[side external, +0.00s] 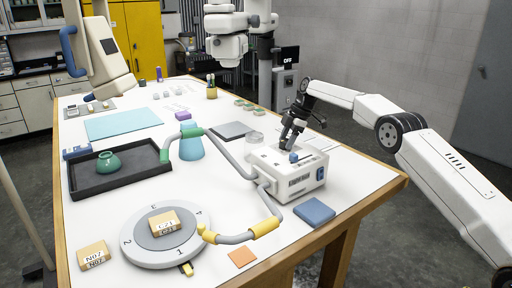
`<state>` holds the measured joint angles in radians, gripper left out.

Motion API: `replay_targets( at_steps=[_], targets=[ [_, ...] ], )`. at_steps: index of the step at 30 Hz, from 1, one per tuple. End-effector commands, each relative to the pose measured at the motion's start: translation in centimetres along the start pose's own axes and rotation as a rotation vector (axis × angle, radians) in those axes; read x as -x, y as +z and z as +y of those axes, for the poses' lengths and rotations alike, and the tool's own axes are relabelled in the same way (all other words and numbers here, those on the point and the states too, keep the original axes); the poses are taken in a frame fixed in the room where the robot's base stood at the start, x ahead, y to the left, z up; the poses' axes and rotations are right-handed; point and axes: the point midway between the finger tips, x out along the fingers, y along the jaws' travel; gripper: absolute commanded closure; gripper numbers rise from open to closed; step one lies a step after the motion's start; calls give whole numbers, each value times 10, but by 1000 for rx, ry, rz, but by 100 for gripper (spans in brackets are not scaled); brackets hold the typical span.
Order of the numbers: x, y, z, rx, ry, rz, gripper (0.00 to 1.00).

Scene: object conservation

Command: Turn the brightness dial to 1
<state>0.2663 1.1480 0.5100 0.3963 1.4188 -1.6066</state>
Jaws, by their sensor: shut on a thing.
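A white box-shaped light unit (290,186) stands on the table at right of centre, with curved grey light arms joined to its left side. A small blue knob (293,157) shows on its top, which I take to be the brightness dial. My gripper (288,146) points down onto the top of the box, right at this knob, and is shut on it. The fingers hide part of the box top. The dial's markings and setting are too small to read.
A round numbered turntable (137,246) bears a tan labelled block (164,222). Another tan block (93,256) lies to its left. A dark tray (90,187) holds a green pot (108,162). A blue square (314,211) lies before the box. The grey light arm (229,156) curves across the table.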

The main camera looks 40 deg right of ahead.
Motion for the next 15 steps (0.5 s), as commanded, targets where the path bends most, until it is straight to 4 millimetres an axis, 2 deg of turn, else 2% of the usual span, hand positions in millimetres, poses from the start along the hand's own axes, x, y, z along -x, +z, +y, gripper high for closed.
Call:
replay_targets(
  at_steps=[15],
  targets=[
    [-1,1,0,92,-40,4,99]
  ],
)
